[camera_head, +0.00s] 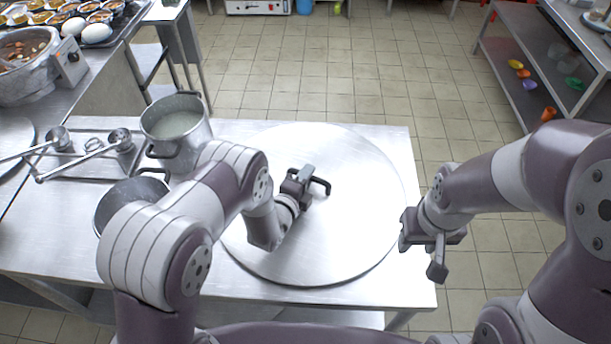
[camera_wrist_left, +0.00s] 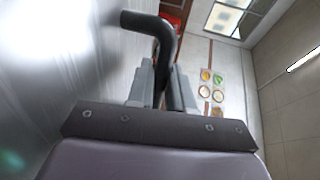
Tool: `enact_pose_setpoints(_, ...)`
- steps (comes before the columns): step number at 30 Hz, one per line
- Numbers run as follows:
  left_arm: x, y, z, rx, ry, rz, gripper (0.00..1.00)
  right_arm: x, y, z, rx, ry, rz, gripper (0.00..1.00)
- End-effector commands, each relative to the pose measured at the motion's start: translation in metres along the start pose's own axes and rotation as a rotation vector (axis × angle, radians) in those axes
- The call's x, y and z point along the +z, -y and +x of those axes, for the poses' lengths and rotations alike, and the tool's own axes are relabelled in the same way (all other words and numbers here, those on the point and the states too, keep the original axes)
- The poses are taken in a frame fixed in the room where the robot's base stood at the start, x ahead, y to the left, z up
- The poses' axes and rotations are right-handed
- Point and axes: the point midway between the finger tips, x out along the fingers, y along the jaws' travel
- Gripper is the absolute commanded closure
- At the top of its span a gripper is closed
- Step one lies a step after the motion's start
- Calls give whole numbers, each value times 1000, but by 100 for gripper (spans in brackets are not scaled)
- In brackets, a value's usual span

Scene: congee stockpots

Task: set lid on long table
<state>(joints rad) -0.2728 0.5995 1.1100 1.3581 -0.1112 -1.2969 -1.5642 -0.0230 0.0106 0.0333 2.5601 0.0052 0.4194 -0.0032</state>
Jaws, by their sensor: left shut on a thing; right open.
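A large round steel lid (camera_head: 350,235) is over the right part of the long steel table (camera_head: 60,235). It looks flat, and I cannot tell whether it touches the tabletop. My left gripper (camera_head: 302,180) is shut on the lid's dark handle, near the lid's middle. In the left wrist view the fingers (camera_wrist_left: 162,85) close around the black bent handle (camera_wrist_left: 150,22), with the lid's shiny surface (camera_wrist_left: 60,80) at the left. My right gripper (camera_head: 425,250) is open and empty, to the right of the lid near the table's right edge.
A stockpot (camera_head: 178,125) with pale content stands left of the lid, with another pot (camera_head: 130,195) in front, partly hidden by my left arm. A tray with ladles (camera_head: 90,150) lies further left. A shelf (camera_head: 540,60) stands at the right back, beyond open floor.

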Motion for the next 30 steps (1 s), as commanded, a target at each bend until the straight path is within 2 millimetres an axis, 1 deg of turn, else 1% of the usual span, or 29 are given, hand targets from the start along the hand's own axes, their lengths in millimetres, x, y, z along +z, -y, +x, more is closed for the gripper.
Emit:
enact_pose_setpoints(4, 0, 3, 1, -6, 0, 1, 100, 0, 0, 0, 0, 0, 0, 57)
enact_pose_setpoints(5, 0, 0, 0, 0, 0, 0, 70, 0, 0, 0, 0, 0, 0, 57)
enact_pose_setpoints(6, 0, 0, 0, 0, 0, 0, 57, 0, 0, 0, 0, 0, 0, 57)
enact_pose_setpoints(7, 0, 0, 0, 0, 0, 0, 53, 0, 0, 0, 0, 0, 0, 57)
enact_pose_setpoints(15, 0, 1, -1, 0, 0, 0, 53, 0, 0, 0, 0, 0, 0, 57)
enact_pose_setpoints(17, 0, 0, -4, 1, 0, 0, 53, 0, 0, 0, 0, 0, 0, 57)
enact_pose_setpoints(19, 0, 0, -11, 2, 0, 0, 53, 0, 0, 0, 0, 0, 0, 57)
enact_pose_setpoints(23, 0, 0, -38, 3, 0, 0, 53, 0, 0, 1, 0, 0, 0, 57)
enact_pose_setpoints(27, 1, 0, -73, 3, 2, -1, 53, 0, 0, 2, 0, 0, 0, 57)
enact_pose_setpoints(30, 0, 0, -96, 1, 0, -1, 53, 0, 0, 2, 0, 0, 0, 57)
